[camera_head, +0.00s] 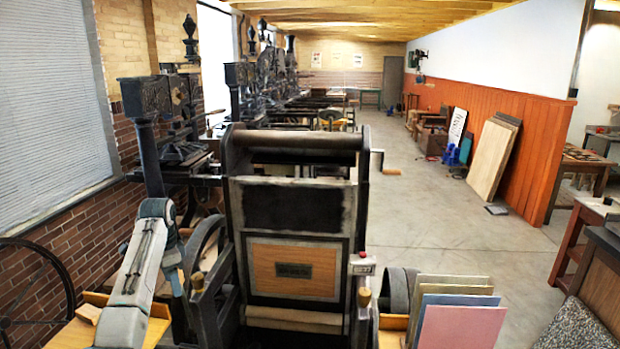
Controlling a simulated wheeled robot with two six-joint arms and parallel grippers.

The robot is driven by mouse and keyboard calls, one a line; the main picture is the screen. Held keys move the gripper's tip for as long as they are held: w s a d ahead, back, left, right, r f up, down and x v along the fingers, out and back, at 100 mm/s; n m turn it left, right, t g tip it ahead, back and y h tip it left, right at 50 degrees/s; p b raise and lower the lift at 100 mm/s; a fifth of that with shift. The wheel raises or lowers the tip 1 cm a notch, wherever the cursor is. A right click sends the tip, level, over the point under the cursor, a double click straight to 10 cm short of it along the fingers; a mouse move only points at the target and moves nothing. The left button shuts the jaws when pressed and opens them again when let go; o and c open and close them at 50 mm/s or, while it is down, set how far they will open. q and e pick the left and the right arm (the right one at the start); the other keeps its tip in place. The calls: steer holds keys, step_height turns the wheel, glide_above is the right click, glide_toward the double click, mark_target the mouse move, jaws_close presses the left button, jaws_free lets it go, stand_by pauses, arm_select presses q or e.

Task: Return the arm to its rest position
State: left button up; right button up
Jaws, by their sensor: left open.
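My left arm (140,265) comes up from the bottom left, bends at a raised elbow and slopes down to the right. My left gripper (181,282) is small and partly hidden at the end of that arm, beside the left side of the large dark hand press (292,205). It is open, and I see nothing held in it. I cannot tell how far it is from the press frame. My right arm and right gripper are not in view.
Coloured boards (460,328) stand upright right of the press. A crank handle (391,171) sticks out on its right. A wooden tray (158,328) is by my left arm, and a spoked wheel (62,265) stands at far left. The aisle floor (405,215) behind is clear.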

arm_select(q)
steer(key=s+d+f+n+t+y, duration=0.1)
steer(key=s+d+f+n, duration=0.1)
steer(key=s+f, duration=0.8)
steer(key=s+d+f+n+t, duration=0.1)
steer(key=s+d+f+n, duration=0.1)
steer(key=s+f, duration=0.85)
steer(key=s+d+r+n+t, duration=0.1)
steer(key=s+d+r+n, duration=0.15)
steer(key=s, duration=1.25)
steer(key=s+d+r+n+t, duration=0.1)
steer(key=s+d+n, duration=0.15)
steer(key=s, duration=1.15)
steer(key=a+f+g+b, duration=0.25)
steer(key=f+b, duration=0.55)
steer(key=f, duration=3.2)
steer(key=s+a+f+b, duration=0.1)
steer(key=s+f+b, duration=0.2)
steer(key=s+f, duration=0.6)
steer(key=s+f+b, duration=0.3)
steer(key=s+f, duration=0.6)
steer(key=f, duration=0.6)
steer(key=shift+s+a+f+n, duration=0.25)
steer(key=shift+s+a+n, duration=0.1)
steer(key=shift+a+n, duration=0.05)
